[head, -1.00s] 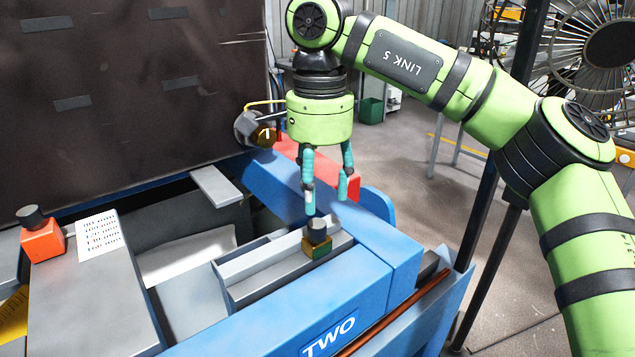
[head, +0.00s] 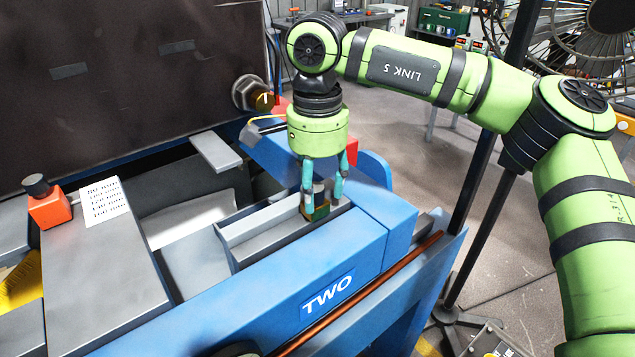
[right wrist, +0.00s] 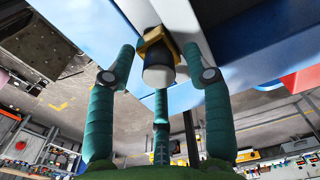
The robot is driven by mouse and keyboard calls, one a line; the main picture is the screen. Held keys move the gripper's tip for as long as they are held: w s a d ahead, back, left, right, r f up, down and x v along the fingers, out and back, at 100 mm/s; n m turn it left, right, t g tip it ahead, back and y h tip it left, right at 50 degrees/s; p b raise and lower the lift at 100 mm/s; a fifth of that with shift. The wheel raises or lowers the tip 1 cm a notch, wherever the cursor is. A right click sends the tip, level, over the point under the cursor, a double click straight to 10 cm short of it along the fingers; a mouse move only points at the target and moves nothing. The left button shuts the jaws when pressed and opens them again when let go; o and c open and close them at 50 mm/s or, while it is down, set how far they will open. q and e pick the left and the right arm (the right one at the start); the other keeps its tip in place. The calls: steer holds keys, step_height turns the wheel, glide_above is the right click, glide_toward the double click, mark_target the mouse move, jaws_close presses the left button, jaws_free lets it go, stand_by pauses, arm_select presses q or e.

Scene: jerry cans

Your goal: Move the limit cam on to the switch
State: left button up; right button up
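I cannot tell for sure which part is the switch. My left gripper is not in view.
An orange block with a black knob (head: 48,205) stands on a grey slab (head: 100,275) at the left, beside a printed card (head: 101,203). A blue beam marked TWO (head: 328,297) runs along the front.

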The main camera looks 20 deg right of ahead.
jaws_close()
steer(key=a, duration=0.2)
steer(key=s+a+b, duration=0.1)
steer(key=shift+s+a+f, duration=0.15)
steer(key=shift+a, duration=0.2)
steer(key=shift+s+a, duration=0.15)
steer(key=shift+a, duration=0.2)
steer(key=shift+o, duration=0.8)
jaws_free()
steer(key=shift+d, duration=0.15)
step_height(320, 180, up, 12)
